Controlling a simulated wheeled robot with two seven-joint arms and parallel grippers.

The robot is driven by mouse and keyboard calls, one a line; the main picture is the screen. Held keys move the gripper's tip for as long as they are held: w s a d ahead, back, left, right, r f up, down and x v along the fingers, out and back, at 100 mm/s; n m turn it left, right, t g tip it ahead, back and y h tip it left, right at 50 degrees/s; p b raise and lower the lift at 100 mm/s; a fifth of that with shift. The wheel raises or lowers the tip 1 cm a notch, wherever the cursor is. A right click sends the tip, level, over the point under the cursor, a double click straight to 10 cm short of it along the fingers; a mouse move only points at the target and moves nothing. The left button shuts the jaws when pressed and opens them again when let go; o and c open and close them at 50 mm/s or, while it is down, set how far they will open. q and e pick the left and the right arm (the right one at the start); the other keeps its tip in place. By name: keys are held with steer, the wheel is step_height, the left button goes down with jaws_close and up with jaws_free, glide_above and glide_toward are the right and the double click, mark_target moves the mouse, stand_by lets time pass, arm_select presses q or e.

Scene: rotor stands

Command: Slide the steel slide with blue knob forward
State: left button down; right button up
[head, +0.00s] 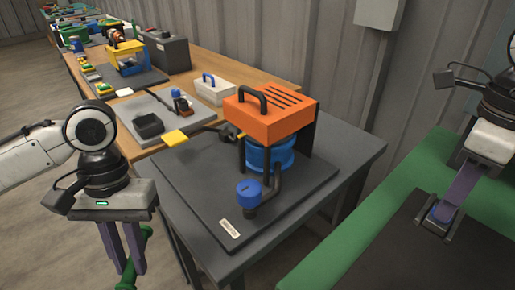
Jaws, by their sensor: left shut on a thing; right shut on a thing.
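A small blue knob (438,214) shows at the tips of my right gripper (440,215), at the right over a dark panel. My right gripper's purple fingers are shut on this knob; they and the picture's low detail hide most of it. I cannot make out the steel slide under it. My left gripper (127,276) points down at the lower left, with its purple fingers shut on a green bar (146,244). Part of the bar is hidden behind the fingers.
A green-edged frame (405,192) surrounds the dark panel (400,250). A grey table (352,146) at centre bears an orange-topped stand (268,120) over a blue drum (268,156), with a blue-capped pipe (249,193) in front. A wooden bench (226,66) with several devices runs behind.

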mark_target(436, 223)
arm_select(q)
steer(key=shift+f+b, duration=0.4)
arm_select(e)
steer(key=shift+s+a, duration=0.6)
steer(key=shift+a, duration=0.25)
steer(key=o, duration=0.9)
arm_select(q)
steer(key=shift+r, duration=0.1)
arm_select(e)
steer(key=shift+r, duration=0.15)
